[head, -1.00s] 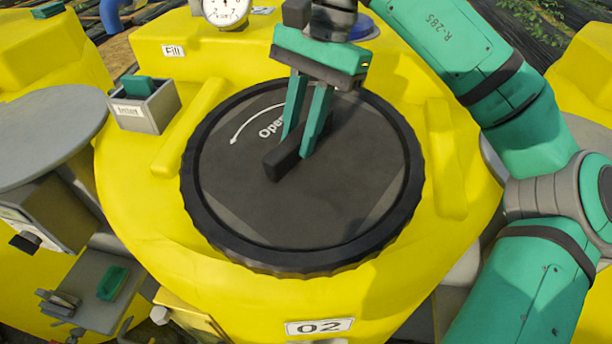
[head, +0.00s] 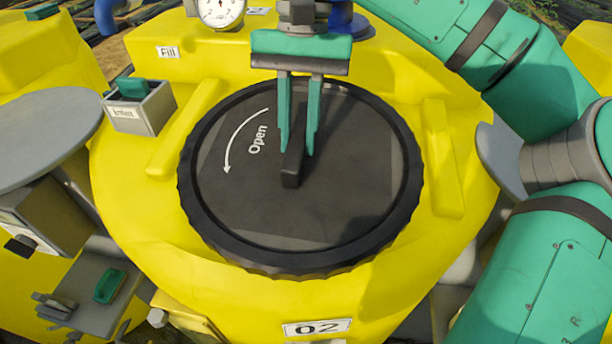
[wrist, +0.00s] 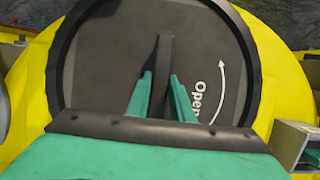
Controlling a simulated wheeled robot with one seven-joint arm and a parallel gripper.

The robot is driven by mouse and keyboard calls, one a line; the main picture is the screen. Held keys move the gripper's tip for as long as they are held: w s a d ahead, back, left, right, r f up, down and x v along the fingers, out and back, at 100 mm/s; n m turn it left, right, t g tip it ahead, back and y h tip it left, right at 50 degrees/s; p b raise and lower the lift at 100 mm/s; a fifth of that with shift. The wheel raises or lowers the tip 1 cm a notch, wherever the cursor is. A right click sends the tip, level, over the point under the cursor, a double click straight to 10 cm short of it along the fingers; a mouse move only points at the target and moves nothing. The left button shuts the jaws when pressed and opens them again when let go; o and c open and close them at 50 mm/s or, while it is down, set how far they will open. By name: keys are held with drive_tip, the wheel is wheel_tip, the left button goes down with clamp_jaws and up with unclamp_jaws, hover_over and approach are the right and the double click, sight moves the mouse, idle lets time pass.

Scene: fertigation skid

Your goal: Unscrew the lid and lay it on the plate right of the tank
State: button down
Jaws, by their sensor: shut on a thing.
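The round black lid (head: 330,215) with a ribbed rim sits level on the yellow tank (head: 130,215) marked 02. A raised black handle bar (head: 291,175) stands across its middle, with a white arrow and "Open" beside it. My gripper (head: 299,148) points down over the lid, shut on this bar. In the wrist view, the bar (wrist: 163,75) lies between the two green fingers (wrist: 163,100). A grey plate (head: 497,155) right of the tank shows only in part; my arm covers the rest.
A grey box (head: 150,108) with a green thing in it is fixed at the tank's upper left. A gauge (head: 221,10) stands behind the lid. A grey round plate (head: 40,135) lies left of the tank. Yellow ribs (head: 443,160) flank the lid.

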drive_tip(key=shift+s+a+r, duration=0.15)
drive_tip(key=shift+a+r, duration=0.2)
drive_tip(key=shift+r, duration=0.2)
drive_tip(key=shift+s+d+r, duration=0.1)
drive_tip(key=shift+d+r, duration=0.05)
drive_tip(key=shift+r, duration=0.7)
drive_tip(key=shift+r, duration=0.1)
drive_tip(key=shift+r, duration=0.35)
drive_tip(key=shift+d+r, duration=0.2)
drive_tip(key=shift+r, duration=0.15)
drive_tip(key=shift+s+a+r, duration=0.15)
drive_tip(key=shift+a+r, duration=0.1)
drive_tip(key=shift+r, duration=0.3)
drive_tip(key=shift+s+a+r, duration=0.15)
drive_tip(key=shift+a+r, duration=0.1)
drive_tip(key=shift+r, duration=0.3)
drive_tip(key=shift+d+r, duration=0.15)
drive_tip(key=shift+d, duration=0.05)
